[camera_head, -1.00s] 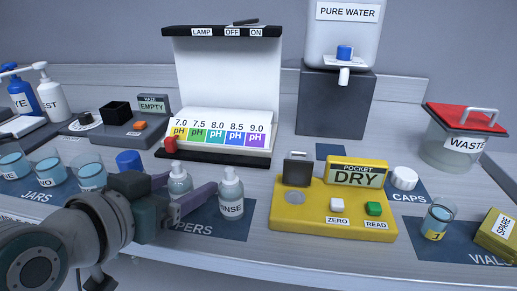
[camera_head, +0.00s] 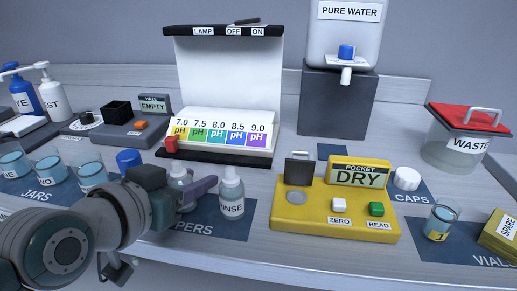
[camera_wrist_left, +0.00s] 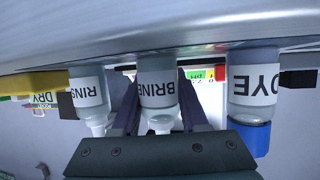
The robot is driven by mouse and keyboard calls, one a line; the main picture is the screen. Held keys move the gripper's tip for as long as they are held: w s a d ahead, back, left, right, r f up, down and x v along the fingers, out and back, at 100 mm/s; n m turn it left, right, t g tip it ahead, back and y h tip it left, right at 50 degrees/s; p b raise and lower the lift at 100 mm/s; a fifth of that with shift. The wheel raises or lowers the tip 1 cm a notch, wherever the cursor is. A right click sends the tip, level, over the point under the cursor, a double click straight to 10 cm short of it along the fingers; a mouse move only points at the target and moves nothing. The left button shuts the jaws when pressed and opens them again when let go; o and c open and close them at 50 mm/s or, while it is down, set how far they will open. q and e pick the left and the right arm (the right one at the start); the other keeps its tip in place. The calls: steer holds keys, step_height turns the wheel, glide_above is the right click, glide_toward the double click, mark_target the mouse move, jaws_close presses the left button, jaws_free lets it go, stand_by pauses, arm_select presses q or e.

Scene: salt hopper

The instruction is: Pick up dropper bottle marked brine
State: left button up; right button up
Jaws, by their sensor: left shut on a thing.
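The brine dropper bottle (camera_wrist_left: 157,90) is a clear bottle with a white label reading BRINE, upside down in the left wrist view. It stands between my left gripper's two fingers, and the gripper (camera_wrist_left: 156,108) is shut on it. In the head view the brine bottle (camera_head: 179,176) shows only its top behind my left gripper (camera_head: 190,192), which hides its label and lower part. It appears to be still on the dropper mat (camera_head: 200,232). My right gripper is not in view.
The rinse bottle (camera_head: 231,196) stands close on the right. The dye bottle (camera_wrist_left: 252,88) with a blue cap is on the other side. The pH chart stand (camera_head: 220,140) is behind, and the yellow pocket meter (camera_head: 300,222) sits further right.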

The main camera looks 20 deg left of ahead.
arm_select(q)
jaws_close()
steer(key=shift+r, duration=0.1)
step_height(320, 180, up, 20)
steer(key=p, duration=0.6)
